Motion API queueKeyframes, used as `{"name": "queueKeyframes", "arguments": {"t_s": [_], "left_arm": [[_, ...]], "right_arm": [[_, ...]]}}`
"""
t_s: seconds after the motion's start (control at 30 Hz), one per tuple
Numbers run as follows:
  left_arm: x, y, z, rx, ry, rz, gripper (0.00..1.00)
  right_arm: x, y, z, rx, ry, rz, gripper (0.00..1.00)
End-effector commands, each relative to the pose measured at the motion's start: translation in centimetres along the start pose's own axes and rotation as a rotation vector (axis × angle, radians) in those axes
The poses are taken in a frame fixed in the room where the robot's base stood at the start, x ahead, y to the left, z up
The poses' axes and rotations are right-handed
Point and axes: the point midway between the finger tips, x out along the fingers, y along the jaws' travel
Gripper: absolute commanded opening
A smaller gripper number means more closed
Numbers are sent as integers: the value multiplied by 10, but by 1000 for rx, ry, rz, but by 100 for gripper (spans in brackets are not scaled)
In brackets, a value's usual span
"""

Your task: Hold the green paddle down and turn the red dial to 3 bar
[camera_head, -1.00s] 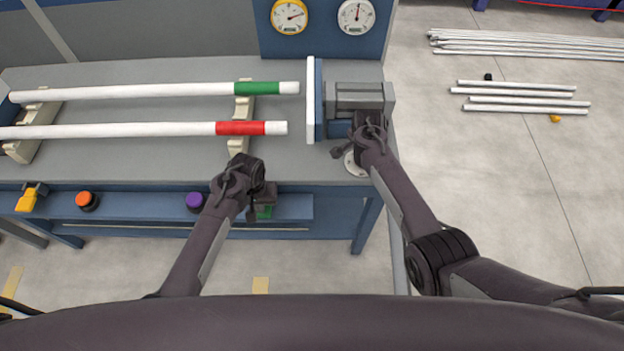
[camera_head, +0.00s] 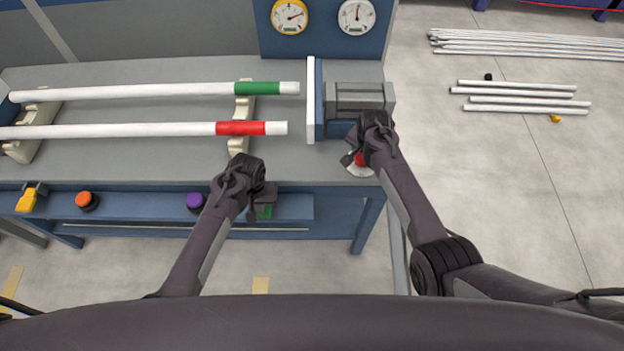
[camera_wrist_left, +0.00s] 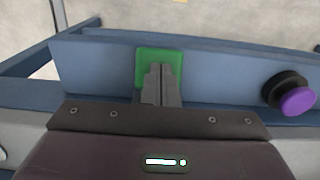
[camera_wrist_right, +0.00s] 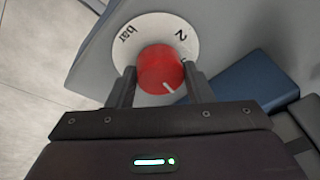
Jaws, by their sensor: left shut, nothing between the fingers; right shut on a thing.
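The green paddle (camera_wrist_left: 145,62) sits on the front of the blue ledge. My left gripper (camera_wrist_left: 158,72) is shut and empty, its fingertips against the paddle's face. In the head view the left gripper (camera_head: 264,207) covers most of the paddle. The red dial (camera_wrist_right: 160,68) stands on a round white plate (camera_wrist_right: 152,24) marked "bar" and "2"; other marks are hidden or out of view. My right gripper (camera_wrist_right: 160,88) is shut on the dial, one finger on each side. The dial's white pointer line faces the gripper side. In the head view the dial (camera_head: 361,160) is partly hidden.
A yellow gauge (camera_head: 290,16) and a white gauge (camera_head: 357,16) are on the back panel. Two white pipes, one green-banded (camera_head: 150,91) and one red-banded (camera_head: 150,130), lie on supports. A grey clamp block (camera_head: 360,97) stands behind the dial. Orange (camera_head: 87,200) and purple (camera_head: 195,201) buttons are on the ledge.

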Motion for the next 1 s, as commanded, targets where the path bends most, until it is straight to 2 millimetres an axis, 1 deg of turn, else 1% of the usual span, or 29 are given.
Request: {"name": "queueKeyframes", "arguments": {"t_s": [0.03, 0.1, 0.2, 0.5, 0.73, 1.0], "left_arm": [[0, 2, -3, 1, 11, 5, 0], [0, 2, -3, 1, 11, 5, 0], [0, 2, -3, 1, 11, 5, 0], [0, 1, -3, 1, 11, 5, 0], [0, 1, -3, 1, 11, 4, 0], [0, 1, -3, 1, 11, 5, 0]], "right_arm": [[2, 4, 0, -42, -10, -4, 28], [2, 4, 0, -142, -22, -26, 28], [2, 3, 0, -248, -35, -49, 28], [2, 4, 1, -285, -42, -56, 28], [3, 4, 1, -542, -75, -111, 28], [3, 5, 2, -564, -79, -115, 28]]}}
